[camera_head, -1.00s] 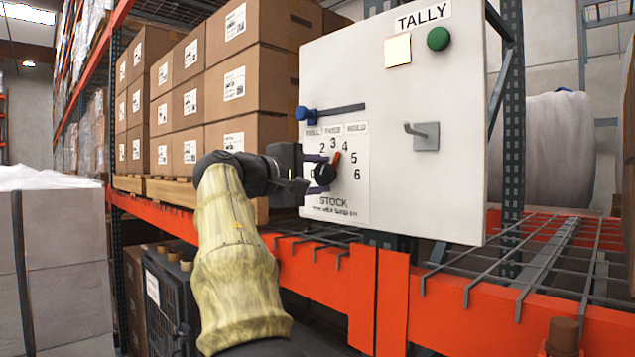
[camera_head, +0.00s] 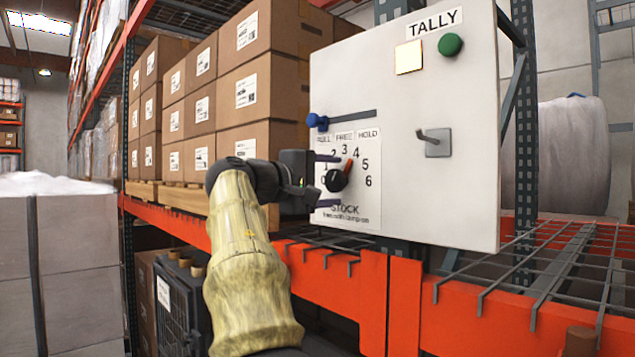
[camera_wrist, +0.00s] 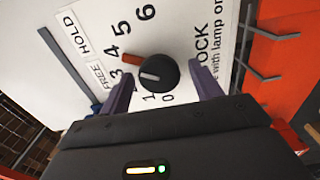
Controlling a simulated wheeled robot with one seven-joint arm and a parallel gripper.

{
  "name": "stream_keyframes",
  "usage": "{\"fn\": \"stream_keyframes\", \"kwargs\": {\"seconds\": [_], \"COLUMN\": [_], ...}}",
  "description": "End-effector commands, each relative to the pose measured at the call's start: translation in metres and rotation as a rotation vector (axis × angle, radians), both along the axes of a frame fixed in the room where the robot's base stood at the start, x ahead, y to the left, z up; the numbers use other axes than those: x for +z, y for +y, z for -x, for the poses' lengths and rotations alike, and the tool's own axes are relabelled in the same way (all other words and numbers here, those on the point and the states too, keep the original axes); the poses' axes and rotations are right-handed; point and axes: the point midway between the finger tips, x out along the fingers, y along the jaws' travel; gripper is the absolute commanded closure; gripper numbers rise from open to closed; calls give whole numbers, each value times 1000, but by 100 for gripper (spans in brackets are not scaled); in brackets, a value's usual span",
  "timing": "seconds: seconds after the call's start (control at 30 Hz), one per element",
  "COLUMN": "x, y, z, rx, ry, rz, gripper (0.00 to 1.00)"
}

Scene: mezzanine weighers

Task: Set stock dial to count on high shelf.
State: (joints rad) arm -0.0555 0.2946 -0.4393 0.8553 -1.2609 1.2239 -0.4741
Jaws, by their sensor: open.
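The stock dial (camera_head: 337,181) is a round black knob on a white panel (camera_head: 400,200), above the word STOCK, with numbers 0 to 6 around it. My gripper (camera_head: 327,181) is open at the dial's left. In the wrist view its purple fingers (camera_wrist: 162,82) stand on either side of the knob with gaps; I see no contact.
A blue knob (camera_head: 317,121) sits at the left end of a slot above PULL, FREE, HOLD. The panel also bears a TALLY sign (camera_head: 434,23), a pale square (camera_head: 409,58), a green button (camera_head: 450,45) and a grey hook (camera_head: 437,141). Stacked cartons (camera_head: 240,90) stand on the orange-beamed rack.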

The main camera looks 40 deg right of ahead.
Motion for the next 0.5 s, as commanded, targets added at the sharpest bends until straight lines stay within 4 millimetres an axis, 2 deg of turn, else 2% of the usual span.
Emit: {"fn": "stream_keyframes", "kwargs": {"seconds": [0.17,0.5], "x": [-2,-2], "y": [14,77], "z": [0,5], "rx": [4,6], "ry": [-1,-2], "rz": [0,1], "gripper": [36,36]}}
